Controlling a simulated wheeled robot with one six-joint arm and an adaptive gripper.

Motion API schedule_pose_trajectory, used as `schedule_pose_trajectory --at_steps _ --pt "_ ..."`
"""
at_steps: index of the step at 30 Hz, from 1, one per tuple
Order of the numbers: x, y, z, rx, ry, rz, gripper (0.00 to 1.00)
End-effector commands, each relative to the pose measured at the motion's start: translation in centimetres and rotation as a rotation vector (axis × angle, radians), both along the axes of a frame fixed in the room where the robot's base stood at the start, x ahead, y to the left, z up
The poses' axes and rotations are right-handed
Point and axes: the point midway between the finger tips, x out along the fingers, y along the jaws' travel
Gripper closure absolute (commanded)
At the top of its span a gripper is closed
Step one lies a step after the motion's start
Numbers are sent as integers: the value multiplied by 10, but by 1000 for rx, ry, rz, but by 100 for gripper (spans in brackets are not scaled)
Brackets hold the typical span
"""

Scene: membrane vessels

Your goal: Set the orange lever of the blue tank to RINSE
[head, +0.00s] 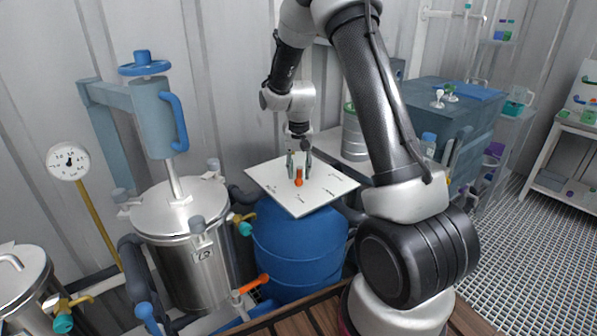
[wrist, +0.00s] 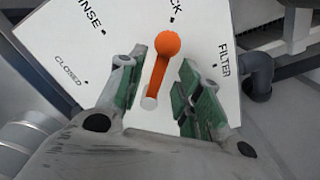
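The blue tank (head: 300,255) stands at the centre of the head view, with a tilted white panel (head: 325,192) on top. The orange lever (head: 298,179) rises from this panel; in the wrist view the lever (wrist: 160,70) has a ball end and a pale pivot. It points up toward the partly cut-off label ending in "CK". RINSE (wrist: 88,12) is at upper left, CLOSED (wrist: 68,71) at lower left and FILTER (wrist: 224,58) at right. My gripper (head: 299,160) is open over the panel, its green-padded fingers (wrist: 161,78) on either side of the lever, with gaps visible.
A steel vessel (head: 180,235) with a blue handwheel (head: 144,64) stands left of the tank. Another orange handle (head: 255,284) is low in front. A steel drum (head: 355,135) and a blue-grey cabinet (head: 440,115) stand behind. Grated floor (head: 530,260) is open at right.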

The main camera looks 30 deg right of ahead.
Motion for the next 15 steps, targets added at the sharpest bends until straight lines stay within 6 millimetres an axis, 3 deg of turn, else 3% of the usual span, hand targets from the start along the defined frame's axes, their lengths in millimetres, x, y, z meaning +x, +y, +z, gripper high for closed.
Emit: schedule_pose_trajectory --at_steps 11,15 --pt "0 0 -8 0 0 0 67" --pt "0 0 -8 0 0 1 92"
